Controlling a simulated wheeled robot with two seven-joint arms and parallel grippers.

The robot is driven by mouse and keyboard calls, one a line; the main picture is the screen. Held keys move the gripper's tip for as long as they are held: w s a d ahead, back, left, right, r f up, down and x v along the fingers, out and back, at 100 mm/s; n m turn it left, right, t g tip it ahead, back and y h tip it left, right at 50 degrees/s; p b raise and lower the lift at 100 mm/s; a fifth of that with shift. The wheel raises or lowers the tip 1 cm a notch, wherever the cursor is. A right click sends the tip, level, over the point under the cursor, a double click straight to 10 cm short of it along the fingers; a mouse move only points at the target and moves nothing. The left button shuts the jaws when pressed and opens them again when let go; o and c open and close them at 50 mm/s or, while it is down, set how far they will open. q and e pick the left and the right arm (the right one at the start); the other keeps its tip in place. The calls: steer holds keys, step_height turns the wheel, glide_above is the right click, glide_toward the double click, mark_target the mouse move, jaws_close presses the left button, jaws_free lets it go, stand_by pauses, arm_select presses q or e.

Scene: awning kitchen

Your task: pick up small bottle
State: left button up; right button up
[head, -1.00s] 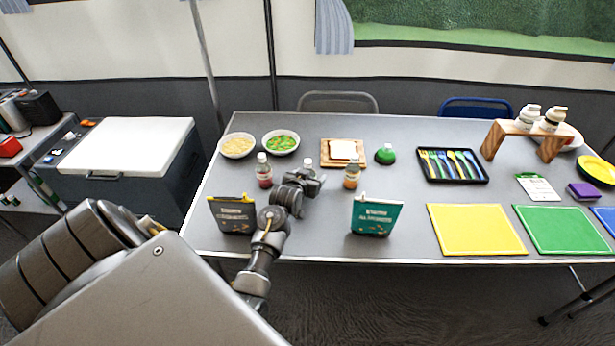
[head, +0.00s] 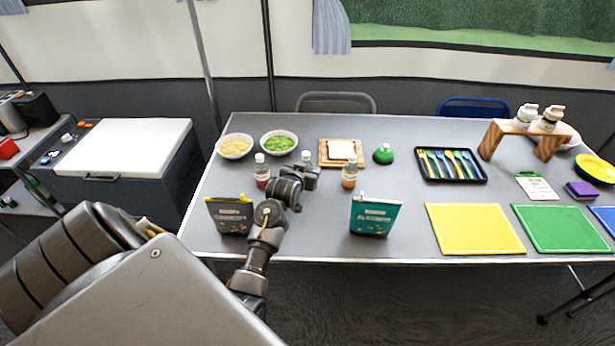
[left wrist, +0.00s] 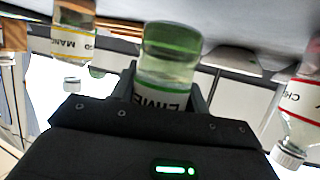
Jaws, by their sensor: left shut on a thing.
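My left gripper (head: 312,176) is shut on the small lime bottle, whose cap and neck (head: 307,157) show above the jaws in the head view. The left wrist view is upside down and shows this bottle (left wrist: 170,55) between the fingers, with green liquid and a "LIME" label. The gripper hides its lower part in the head view. A red bottle (head: 261,172) stands to the left; it also shows in the wrist view (left wrist: 303,105). An orange "MANGO" bottle (head: 349,176) stands to the right and also shows in the wrist view (left wrist: 75,35). My right gripper is out of view.
Two bowls (head: 236,147) (head: 279,143) and a board with bread (head: 342,153) lie behind. A dark book-like box (head: 230,215) and a teal one (head: 375,216) stand near the front edge. A green object (head: 384,154) and a cutlery tray (head: 451,165) are to the right.

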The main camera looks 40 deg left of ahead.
arm_select(q)
steer(key=s+d+r, duration=0.6)
steer(key=s+r, duration=0.4)
steer(key=s, duration=0.2)
steer(key=shift+s, duration=0.3)
steer(key=shift+o, duration=1.3)
steer(key=c, duration=0.4)
steer(key=shift+o, duration=0.2)
step_height(320, 180, up, 7)
steer(key=p, duration=0.8)
steer(key=shift+p, duration=0.35)
